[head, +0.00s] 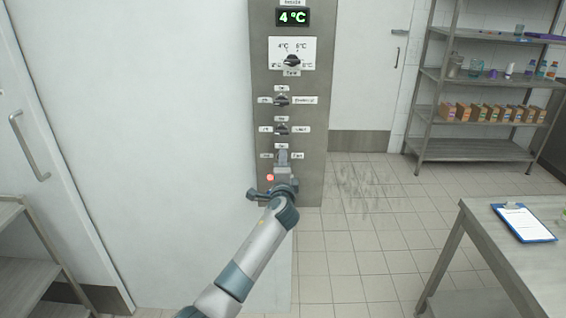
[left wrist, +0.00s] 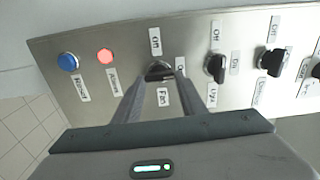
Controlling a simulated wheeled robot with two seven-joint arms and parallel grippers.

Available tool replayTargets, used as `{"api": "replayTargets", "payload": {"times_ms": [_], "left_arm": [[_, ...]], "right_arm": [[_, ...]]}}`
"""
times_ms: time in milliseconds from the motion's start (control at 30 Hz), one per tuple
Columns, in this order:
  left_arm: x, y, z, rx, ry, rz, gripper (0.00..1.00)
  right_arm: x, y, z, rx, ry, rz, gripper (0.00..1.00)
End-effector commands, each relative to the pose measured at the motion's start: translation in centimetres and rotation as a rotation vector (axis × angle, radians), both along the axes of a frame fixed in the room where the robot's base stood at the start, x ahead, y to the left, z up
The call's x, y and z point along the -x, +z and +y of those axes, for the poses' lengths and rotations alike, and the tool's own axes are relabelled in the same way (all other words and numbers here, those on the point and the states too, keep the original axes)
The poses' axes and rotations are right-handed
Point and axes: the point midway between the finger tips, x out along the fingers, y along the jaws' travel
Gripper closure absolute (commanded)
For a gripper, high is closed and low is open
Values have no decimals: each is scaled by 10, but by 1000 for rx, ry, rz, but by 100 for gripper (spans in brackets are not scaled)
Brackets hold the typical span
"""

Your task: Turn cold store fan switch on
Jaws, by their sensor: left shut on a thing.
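The fan switch (left wrist: 159,74) is a dark rotary knob on the grey metal control panel (head: 315,110), with labels around it. In the left wrist view the label "Fan" is on its near side and "Off" on its far side. My left gripper (left wrist: 163,78) has one finger on each side of the knob and is shut on it. In the head view my left gripper (head: 283,160) covers the knob, at the lowest row of switches. The fingers partly hide the knob and a label, so I cannot tell its exact setting. My right gripper is not in view.
The light switch (left wrist: 215,68) is close beside the fan switch, with another black switch (left wrist: 272,62) beyond it.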

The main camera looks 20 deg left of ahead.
Motion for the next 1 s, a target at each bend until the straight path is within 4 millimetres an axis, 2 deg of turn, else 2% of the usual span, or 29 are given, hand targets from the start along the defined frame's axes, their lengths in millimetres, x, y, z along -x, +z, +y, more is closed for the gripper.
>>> {"api": "replayTargets", "payload": {"times_ms": [533, 567, 633, 1000], "left_arm": [[0, 0, 1, -39, 1, 10, 85], [0, 0, 1, -39, 1, 10, 60], [0, 0, 1, -39, 1, 10, 44], [1, 0, 0, -36, 0, 10, 44]], "right_arm": [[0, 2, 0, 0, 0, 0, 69], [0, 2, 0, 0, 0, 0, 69], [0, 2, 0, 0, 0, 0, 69], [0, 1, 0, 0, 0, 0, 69]]}}
